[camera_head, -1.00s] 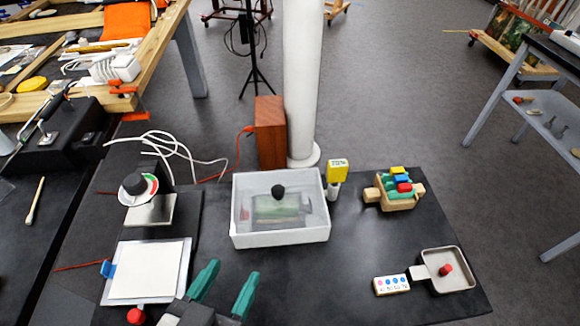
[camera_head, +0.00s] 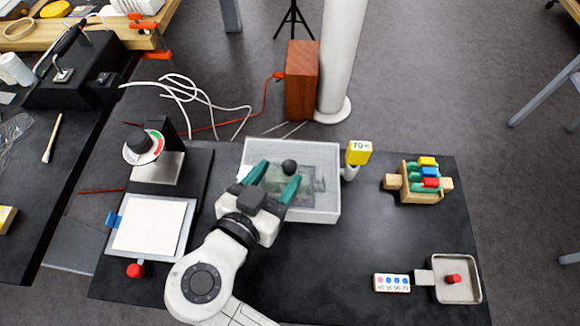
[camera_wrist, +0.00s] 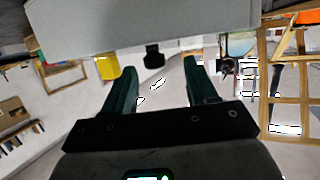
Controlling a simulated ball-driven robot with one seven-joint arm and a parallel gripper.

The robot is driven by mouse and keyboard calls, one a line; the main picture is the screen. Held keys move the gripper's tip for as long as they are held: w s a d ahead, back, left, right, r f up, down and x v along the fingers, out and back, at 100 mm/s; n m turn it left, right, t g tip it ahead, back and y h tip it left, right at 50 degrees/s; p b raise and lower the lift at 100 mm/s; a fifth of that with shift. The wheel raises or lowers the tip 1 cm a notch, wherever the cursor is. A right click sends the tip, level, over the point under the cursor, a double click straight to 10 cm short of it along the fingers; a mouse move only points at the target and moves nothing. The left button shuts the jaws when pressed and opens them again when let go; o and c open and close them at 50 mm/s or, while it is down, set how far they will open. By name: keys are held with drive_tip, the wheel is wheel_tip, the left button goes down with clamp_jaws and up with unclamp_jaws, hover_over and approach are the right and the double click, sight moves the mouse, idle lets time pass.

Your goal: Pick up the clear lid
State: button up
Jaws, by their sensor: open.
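The clear lid (camera_head: 318,155) lies over the white box (camera_head: 330,216), and a dark object shows faintly through it. Its black round knob (camera_head: 289,166) stands up near the middle. My gripper (camera_head: 279,172) is open, with green fingers pointing toward the knob. The knob appears near the fingertips and is not gripped. In the wrist view, the dark knob (camera_wrist: 154,56) shows between the two fingertips of my gripper (camera_wrist: 160,66), seemingly beyond them. How far the fingers are from it is hard to tell.
A gauge with a dial (camera_head: 143,147) and a white plate (camera_head: 150,226) stand left. A yellow 70% tag (camera_head: 359,153) is close beside the box on the right. A rack of coloured blocks (camera_head: 422,182) and a metal tray (camera_head: 458,297) are farther right. Bare black table lies between.

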sight(287, 168)
drive_tip(key=x, duration=0.1)
drive_tip(key=p+x, duration=0.1)
drive_tip(key=x, duration=0.1)
drive_tip(key=shift+w+d, duration=0.2)
drive_tip(key=shift+d, duration=0.25)
drive_tip(key=shift+w+d+f, duration=0.15)
drive_tip(key=shift+w, duration=0.15)
drive_tip(key=c, duration=1)
drive_tip(key=shift+c, duration=0.3)
